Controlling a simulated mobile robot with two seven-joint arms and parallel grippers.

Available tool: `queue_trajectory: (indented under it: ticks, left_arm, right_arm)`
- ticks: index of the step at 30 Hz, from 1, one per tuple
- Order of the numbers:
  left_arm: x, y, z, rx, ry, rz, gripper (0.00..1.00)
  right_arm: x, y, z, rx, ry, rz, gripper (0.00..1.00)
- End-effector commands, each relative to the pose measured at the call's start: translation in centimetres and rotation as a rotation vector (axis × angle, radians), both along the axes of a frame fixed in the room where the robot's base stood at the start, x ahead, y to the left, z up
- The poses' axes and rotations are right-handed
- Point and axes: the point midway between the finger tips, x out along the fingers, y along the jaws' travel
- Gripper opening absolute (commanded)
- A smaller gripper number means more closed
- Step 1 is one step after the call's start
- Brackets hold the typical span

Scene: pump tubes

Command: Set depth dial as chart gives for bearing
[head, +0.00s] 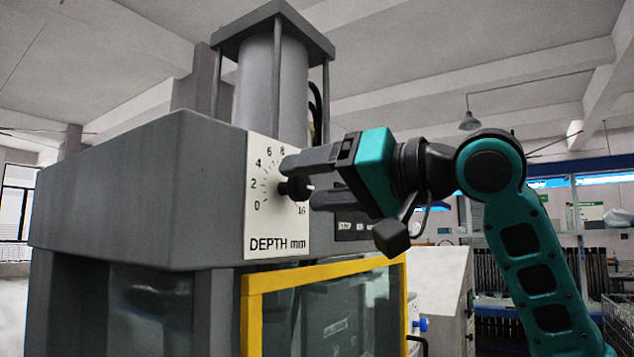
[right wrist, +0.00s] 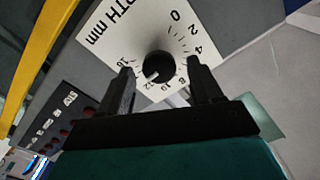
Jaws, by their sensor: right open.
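The depth dial plate (head: 262,222), white and marked "DEPTH mm", is on the front of a grey press. Its black knob (right wrist: 158,66) shows in the right wrist view, with a white pointer mark that seems to lie between 12 and 16. My right gripper (head: 300,182) is open at the dial, partly hiding the knob and the higher numbers in the head view. In the right wrist view its fingers (right wrist: 162,72) stand on either side of the knob with gaps between. My left gripper is not in view. I cannot make out a chart or a bearing.
The press housing (head: 130,190) fills the left. A yellow-framed guard (head: 325,272) is below the dial. A dark control panel (right wrist: 62,125) with red buttons is beside the dial plate. Shelving (head: 590,240) stands far behind on the right.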

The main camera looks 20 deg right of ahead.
Motion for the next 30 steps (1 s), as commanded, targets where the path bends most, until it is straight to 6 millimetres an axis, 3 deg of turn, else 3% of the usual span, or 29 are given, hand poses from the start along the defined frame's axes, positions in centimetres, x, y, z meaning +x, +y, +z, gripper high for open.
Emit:
queue_trajectory:
  ticks: [7,21,30]
  left_arm:
    - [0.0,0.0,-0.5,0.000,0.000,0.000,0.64]
    - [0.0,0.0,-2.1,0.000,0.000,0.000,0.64]
    - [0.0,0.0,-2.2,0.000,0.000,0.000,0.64]
  right_arm:
    - [-1.4,-1.1,-0.1,0.001,-0.002,-0.002,0.65]
    - [-8.8,-7.0,-0.1,0.001,-0.002,-0.002,0.65]
    - [-10.2,-8.0,0.0,0.000,-0.001,-0.001,0.65]
